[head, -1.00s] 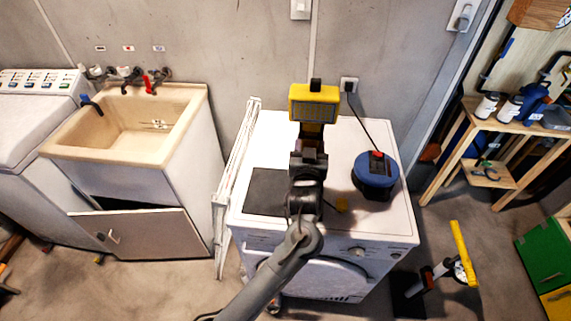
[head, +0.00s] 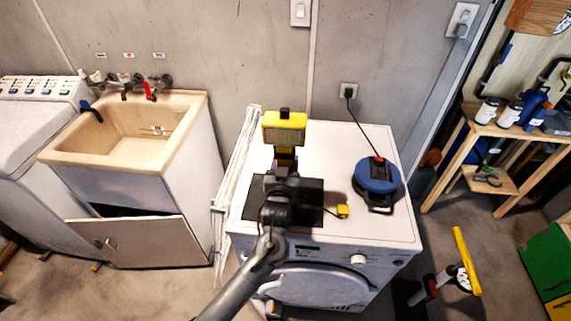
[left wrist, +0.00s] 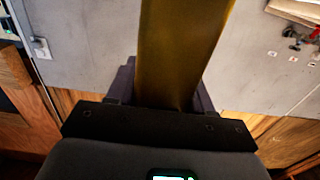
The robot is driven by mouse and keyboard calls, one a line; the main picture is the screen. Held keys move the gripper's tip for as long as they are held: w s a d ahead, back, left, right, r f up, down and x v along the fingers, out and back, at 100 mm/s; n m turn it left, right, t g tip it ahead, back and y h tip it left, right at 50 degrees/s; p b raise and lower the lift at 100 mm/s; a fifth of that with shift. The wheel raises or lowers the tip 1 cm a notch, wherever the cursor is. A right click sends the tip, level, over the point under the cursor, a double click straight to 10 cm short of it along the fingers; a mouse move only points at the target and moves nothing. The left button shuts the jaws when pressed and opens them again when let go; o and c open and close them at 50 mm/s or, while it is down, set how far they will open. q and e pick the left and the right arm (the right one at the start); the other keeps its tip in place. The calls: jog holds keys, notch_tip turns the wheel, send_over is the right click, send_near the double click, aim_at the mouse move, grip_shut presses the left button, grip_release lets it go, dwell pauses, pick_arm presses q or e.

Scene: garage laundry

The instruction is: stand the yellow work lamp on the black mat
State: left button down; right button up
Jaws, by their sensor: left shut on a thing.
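The yellow work lamp (head: 285,130) is upright, with its lamp head facing me, over the white machine top. My left gripper (head: 285,162) is shut on the lamp's body below the head. In the left wrist view the yellow lamp body (left wrist: 182,50) stands between the dark fingers. The black mat (head: 312,205) lies flat on the machine top and shows on both sides of my left arm. The lamp's lower end is hidden behind my gripper and arm, so I cannot tell whether it touches the mat. My right gripper is not in view.
A small yellow object (head: 342,212) is at the mat's right edge. A folded white rack (head: 235,180) stands along the machine's left side.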

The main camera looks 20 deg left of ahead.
pick_arm(q)
jog(key=shift+f, duration=0.15)
jog(key=shift+c, duration=2.2)
grip_release()
jog(key=shift+f, duration=0.1)
jog(key=shift+r, duration=0.2)
jog(key=p+v, duration=0.2)
jog(key=v, duration=1)
jog(key=s+f+m+g+h, duration=0.2)
jog(key=s+f+g+h, duration=0.2)
jog(key=s+f+g, duration=0.55)
jog(key=s+a+f+m+g, duration=0.1)
jog(key=s+a+f+g, duration=0.1)
jog(key=s, duration=0.9)
jog(key=s+a+f+m+g, duration=0.1)
jog(key=s+a+g, duration=0.1)
jog(key=s, duration=1)
jog(key=shift+f+m, duration=0.3)
jog(key=shift+f, duration=0.05)
jog(key=shift+d+g, duration=0.1)
jog(key=shift+g, duration=0.15)
